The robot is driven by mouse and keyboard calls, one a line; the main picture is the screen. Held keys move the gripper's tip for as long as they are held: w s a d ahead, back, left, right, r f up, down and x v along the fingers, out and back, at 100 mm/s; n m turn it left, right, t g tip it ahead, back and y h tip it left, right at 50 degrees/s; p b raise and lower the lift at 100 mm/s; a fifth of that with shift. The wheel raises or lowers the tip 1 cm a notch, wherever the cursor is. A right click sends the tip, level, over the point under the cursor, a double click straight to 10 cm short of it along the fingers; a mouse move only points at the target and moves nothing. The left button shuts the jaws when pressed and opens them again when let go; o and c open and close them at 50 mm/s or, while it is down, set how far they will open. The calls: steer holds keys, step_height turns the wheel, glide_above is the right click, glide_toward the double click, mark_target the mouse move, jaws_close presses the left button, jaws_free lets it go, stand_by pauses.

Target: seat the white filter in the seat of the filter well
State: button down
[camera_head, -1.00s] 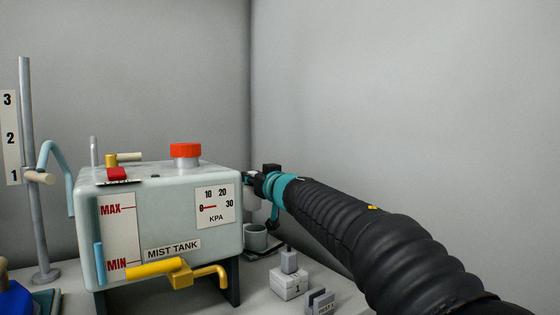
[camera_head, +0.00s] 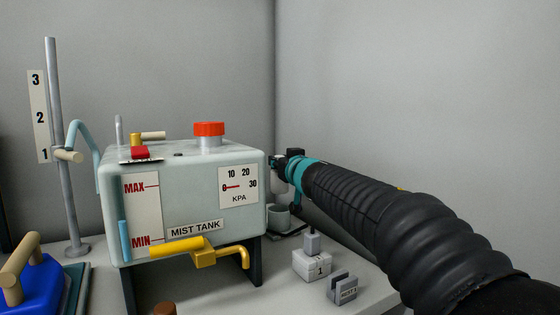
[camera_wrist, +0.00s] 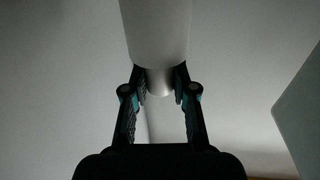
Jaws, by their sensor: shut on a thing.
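The white filter (camera_wrist: 155,30) is a pale cylinder with a narrower lower end. In the wrist view my gripper (camera_wrist: 160,82) is shut on that narrow end, one finger on each side. In the head view the filter (camera_head: 279,180) shows only in part, beside the tank's right edge, below my gripper (camera_head: 284,164). A grey cup-shaped holder (camera_head: 278,216), which looks like the filter well, stands below it behind the tank's right side. The filter appears above this cup and apart from it. The inside of the cup and its seat are hidden.
The mist tank (camera_head: 145,225), with a red cap (camera_head: 209,129) and yellow tap (camera_head: 205,255), stands close left of my gripper. A blue object (camera_head: 40,285) lies at left.

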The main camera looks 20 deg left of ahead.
steer(key=shift+s+f+b, duration=0.1)
steer(key=shift+f+b, duration=1.4)
steer(key=shift+f, duration=0.5)
